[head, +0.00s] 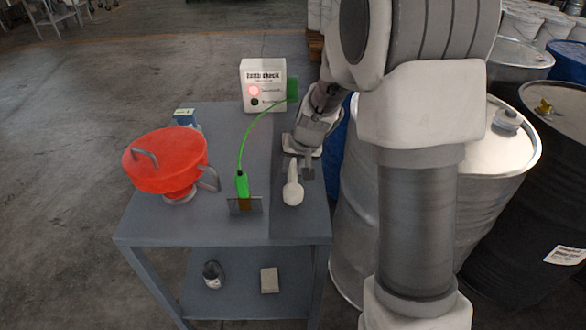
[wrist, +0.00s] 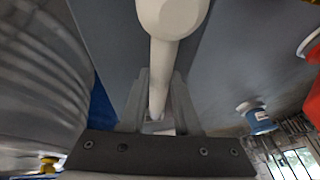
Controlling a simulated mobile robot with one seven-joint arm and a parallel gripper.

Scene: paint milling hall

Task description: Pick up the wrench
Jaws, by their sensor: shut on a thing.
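The wrench (head: 293,188) is a pale cream tool with a thick rounded head, at the right side of the grey table's top. In the wrist view the wrench (wrist: 164,60) runs between my fingers, its rounded head toward the top edge. My gripper (head: 300,168) comes in from the back right and is shut on the handle. Both fingers of my gripper (wrist: 158,95) show, one on each side of it. Whether the wrench touches the tabletop or hangs just above it I cannot tell.
On the table (head: 140,222) stand a red funnel (head: 165,160), a green clamp (head: 242,187) with a green cable, a white box (head: 252,100) with a red light, and a small blue item (head: 184,117). A lower shelf holds a bottle (head: 212,274) and a block (head: 269,280). Drums (head: 510,150) crowd the right.

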